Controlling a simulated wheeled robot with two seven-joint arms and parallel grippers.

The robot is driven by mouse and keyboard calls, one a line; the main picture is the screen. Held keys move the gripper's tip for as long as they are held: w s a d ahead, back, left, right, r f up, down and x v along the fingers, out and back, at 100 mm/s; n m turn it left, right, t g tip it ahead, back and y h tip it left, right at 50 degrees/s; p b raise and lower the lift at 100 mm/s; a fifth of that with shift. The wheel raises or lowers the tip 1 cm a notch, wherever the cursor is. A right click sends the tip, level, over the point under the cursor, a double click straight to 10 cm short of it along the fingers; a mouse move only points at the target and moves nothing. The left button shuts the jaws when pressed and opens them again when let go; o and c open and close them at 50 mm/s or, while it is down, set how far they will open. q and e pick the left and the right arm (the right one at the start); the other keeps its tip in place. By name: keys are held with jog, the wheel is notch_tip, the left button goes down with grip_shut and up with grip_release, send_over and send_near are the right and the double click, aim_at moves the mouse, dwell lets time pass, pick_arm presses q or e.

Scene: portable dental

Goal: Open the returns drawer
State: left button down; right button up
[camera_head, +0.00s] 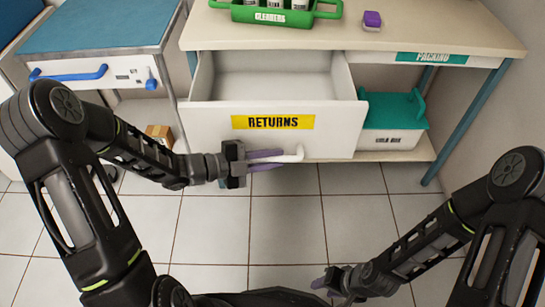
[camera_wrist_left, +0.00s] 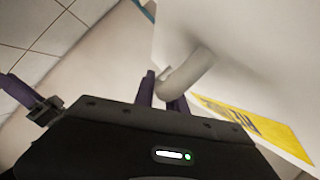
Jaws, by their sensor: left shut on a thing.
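The returns drawer (camera_head: 215,125) is a white drawer with a yellow "RETURNS" label (camera_head: 273,122). It stands pulled out from under the bench, and its empty-looking inside shows from above. My left gripper (camera_head: 275,160) is at the lower front of the drawer, shut on its pale handle (camera_head: 298,154). In the left wrist view the curved handle (camera_wrist_left: 187,73) sits between the purple fingers (camera_wrist_left: 161,92), beside the yellow label (camera_wrist_left: 255,130). My right gripper (camera_head: 323,283) is low at the bottom of the head view, away from the drawer; its finger gap is unclear.
A beige bench top (camera_head: 360,40) carries a green carrier (camera_head: 285,16) and a purple-topped block (camera_head: 372,20). A white box with a teal lid (camera_head: 393,110) sits on the shelf right of the drawer. A blue-topped cart (camera_head: 95,25) stands left. Tiled floor in front is clear.

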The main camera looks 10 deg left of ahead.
pick_arm(q)
jog(key=c, duration=1.4)
grip_release()
jog(key=shift+o, duration=0.2)
jog(key=p+v, duration=0.1)
jog(key=v, duration=0.6)
jog(key=shift+s+a+r, duration=0.15)
jog(key=shift+s+a, duration=0.05)
jog(key=shift+a, duration=0.15)
